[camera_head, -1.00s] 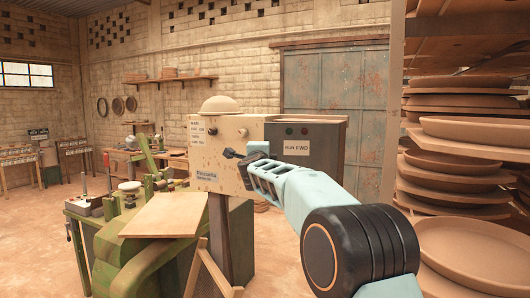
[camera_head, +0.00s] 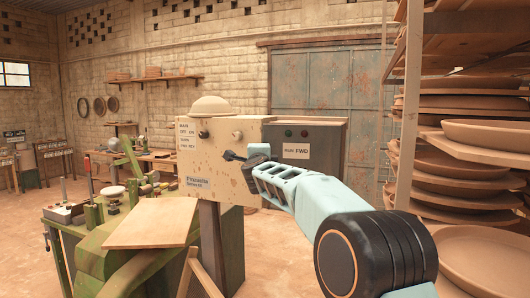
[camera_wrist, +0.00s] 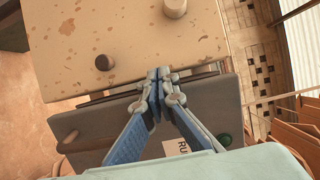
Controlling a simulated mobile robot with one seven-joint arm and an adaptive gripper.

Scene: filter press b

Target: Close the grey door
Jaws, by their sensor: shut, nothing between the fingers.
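A dark grey panel (camera_head: 305,170) with a "RUN FWD" label and a red and a green button is beside a cream control box (camera_head: 215,165). I cannot tell how far the panel stands open. My gripper (camera_head: 232,156) is shut and empty, in front of the cream box; in the wrist view its tips (camera_wrist: 158,74) overlap the box's edge by the gap. Contact is unclear.
A large blue-grey metal door (camera_head: 325,85) is in the back wall. Shelves of round clay plates (camera_head: 465,135) stand close on the right. A green machine (camera_head: 115,255) with a wooden board (camera_head: 153,222) is at the lower left. Floor shows beyond it.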

